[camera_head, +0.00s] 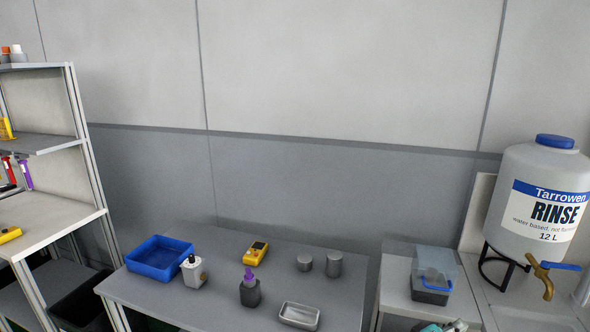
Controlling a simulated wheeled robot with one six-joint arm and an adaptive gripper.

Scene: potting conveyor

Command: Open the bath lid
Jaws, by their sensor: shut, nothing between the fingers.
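The bath (428,295) is a small dark box on the light bench at the right. Its see-through lid (437,260) rises above the dark base, with a blue handle (437,286) low at the front. I cannot make out my gripper in this view. A small teal and grey part is cut off by the bottom edge below the bath, and I cannot tell what it is.
A large Rinse container (530,190) with a brass tap (541,270) stands right of the bath. The grey table (200,312) on the left holds a blue tray (140,268), bottles, a yellow device (256,253), metal cylinders and a metal dish (299,316). Shelving (75,140) stands far left.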

